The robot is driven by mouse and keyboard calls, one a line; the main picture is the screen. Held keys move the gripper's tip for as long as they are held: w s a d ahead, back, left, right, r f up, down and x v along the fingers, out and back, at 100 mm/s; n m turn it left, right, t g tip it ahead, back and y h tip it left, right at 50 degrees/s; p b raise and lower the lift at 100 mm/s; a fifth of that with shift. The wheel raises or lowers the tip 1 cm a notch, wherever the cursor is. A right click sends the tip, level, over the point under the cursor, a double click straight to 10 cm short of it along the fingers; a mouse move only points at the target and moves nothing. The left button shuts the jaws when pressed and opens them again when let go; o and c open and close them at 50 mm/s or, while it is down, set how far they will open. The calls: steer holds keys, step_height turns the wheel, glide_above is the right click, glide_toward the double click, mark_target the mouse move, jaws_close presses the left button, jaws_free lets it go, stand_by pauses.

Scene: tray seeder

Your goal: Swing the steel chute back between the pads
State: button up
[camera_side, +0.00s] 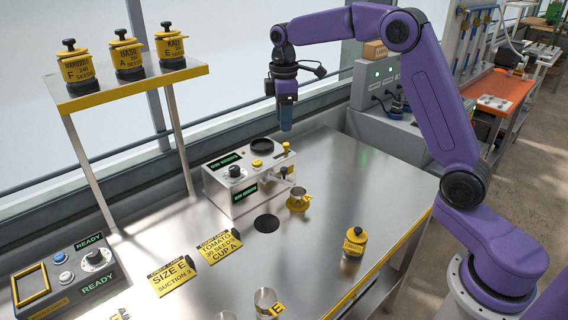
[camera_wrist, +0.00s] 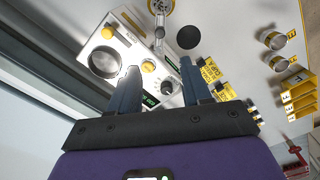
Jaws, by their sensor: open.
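The white seeder box (camera_side: 250,180) stands on the steel table. A small steel chute (camera_side: 280,189) sticks out from its front, with a black knob above it. The chute also shows in the wrist view (camera_wrist: 159,32), ending near a yellow-rimmed cup (camera_side: 298,203). A dark round pad (camera_side: 267,223) lies flat on the table left of the cup; I cannot make out other pads. My gripper (camera_side: 286,128) hangs above the back right of the box, apart from it. In the wrist view my gripper's fingers (camera_wrist: 158,70) are apart and empty, over the box top.
Yellow signs (camera_side: 219,247) stand left of the dark pad. A yellow jar (camera_side: 354,243) stands at the right, and steel cups (camera_side: 267,302) at the front. A shelf (camera_side: 130,87) with three jars rises at the left. A grey control box (camera_side: 385,115) is behind.

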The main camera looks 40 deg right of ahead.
mark_target(284, 168)
step_height(284, 168, down, 15)
steer(key=shift+r, duration=0.2)
stand_by(0.3)
jaws_close()
